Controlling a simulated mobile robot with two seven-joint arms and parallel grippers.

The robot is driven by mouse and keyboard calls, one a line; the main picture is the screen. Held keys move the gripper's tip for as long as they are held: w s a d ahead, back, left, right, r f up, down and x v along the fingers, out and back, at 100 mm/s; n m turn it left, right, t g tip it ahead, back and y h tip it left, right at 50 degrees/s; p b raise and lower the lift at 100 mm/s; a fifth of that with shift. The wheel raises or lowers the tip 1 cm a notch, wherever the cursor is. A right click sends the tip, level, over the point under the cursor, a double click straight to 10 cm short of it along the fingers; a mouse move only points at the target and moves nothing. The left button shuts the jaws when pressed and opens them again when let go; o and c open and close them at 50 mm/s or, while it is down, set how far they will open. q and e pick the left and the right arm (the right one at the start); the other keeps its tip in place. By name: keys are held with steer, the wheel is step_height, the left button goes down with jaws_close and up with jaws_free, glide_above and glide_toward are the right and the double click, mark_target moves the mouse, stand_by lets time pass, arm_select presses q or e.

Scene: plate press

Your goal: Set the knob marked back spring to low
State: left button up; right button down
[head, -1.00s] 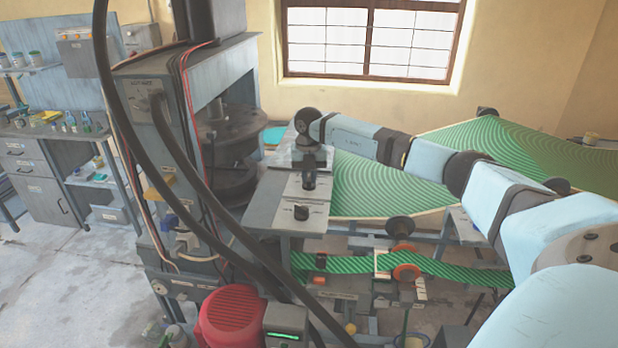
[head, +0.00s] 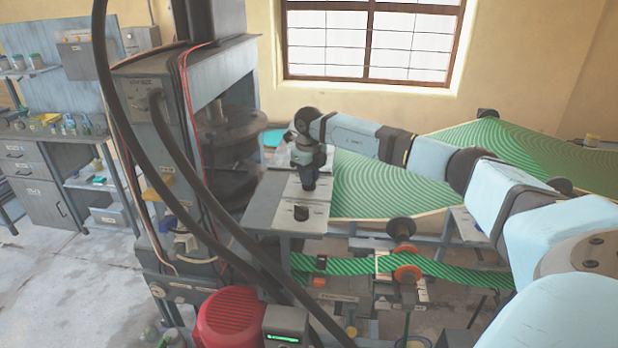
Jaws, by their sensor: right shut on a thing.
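My right gripper (head: 309,178) points down at the middle of the panel. It is shut on the dark middle knob, which it mostly hides. The knob labels are too small to read, so I cannot tell which is marked back spring or where its pointer sits. My left gripper is not in view.
The press (head: 155,180) stands left of the panel, with thick black hoses crossing in front. A red motor (head: 232,318) is below. A green patterned sheet (head: 375,185) and a narrow green belt (head: 345,266) lie to the right. The floor at left is mostly clear.

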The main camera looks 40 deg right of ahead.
steer(key=shift+r+n, duration=0.1)
steer(key=shift+n, duration=0.4)
steer(key=c, duration=1.1)
jaws_free()
steer(key=shift+c, duration=0.2)
step_height(320, 180, up, 14)
steer(key=b, duration=0.1)
steer(key=shift+b, duration=0.4)
